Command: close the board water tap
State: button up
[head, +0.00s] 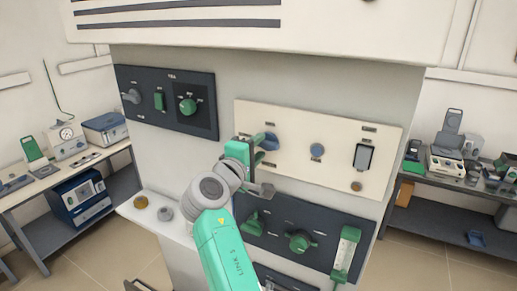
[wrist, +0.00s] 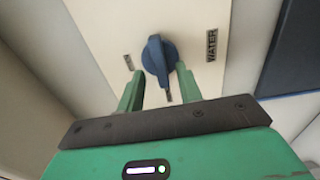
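The water tap is a blue knob (wrist: 157,58) on a cream panel, with a label reading WATER to its right in the wrist view. Its raised grip runs nearly upright in that picture, slightly tilted. In the head view the blue knob (head: 270,141) shows at the left of the cream panel (head: 337,128), partly behind my gripper. My green gripper (wrist: 158,72) is open, its two fingers on either side of the knob. The right finger looks very near it; I cannot tell whether either finger touches. My gripper (head: 257,146) also shows in the head view.
A dark panel (head: 165,102) with a green knob is at upper left. Another dark panel (head: 275,221) with green valves lies below the cream one. Side benches with instruments stand left and right.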

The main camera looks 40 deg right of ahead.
jog(key=b+v, duration=0.1)
jog(key=v, duration=0.6)
jog(key=shift+b, duration=0.4)
